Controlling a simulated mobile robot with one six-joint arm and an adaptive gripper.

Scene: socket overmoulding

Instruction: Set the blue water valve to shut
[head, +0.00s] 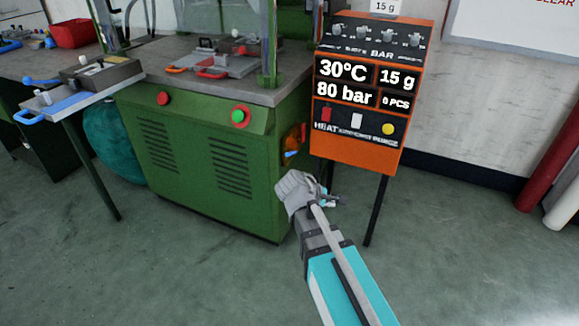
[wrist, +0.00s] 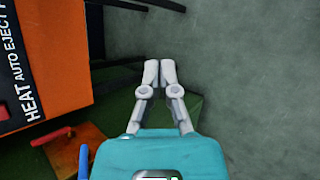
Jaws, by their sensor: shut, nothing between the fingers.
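The blue water valve shows as a small blue handle (head: 291,153) on the right side of the green machine in the head view, partly hidden by the machine's edge. In the wrist view a blue handle (wrist: 83,160) shows at the lower left, cut by the frame's bottom. My gripper (wrist: 159,72) is shut and empty, to the right of the blue handle in the wrist view and apart from it. In the head view my wrist hides most of the gripper, in front of the machine's right side. The valve's exact setting cannot be told.
A red handle (wrist: 52,138) lies close to the blue one. The orange control cabinet (head: 360,150) stands on dark legs right of the green machine (head: 190,155). Open floor (head: 450,240) lies to the right. Red and white cylinders (head: 555,160) stand at the far right.

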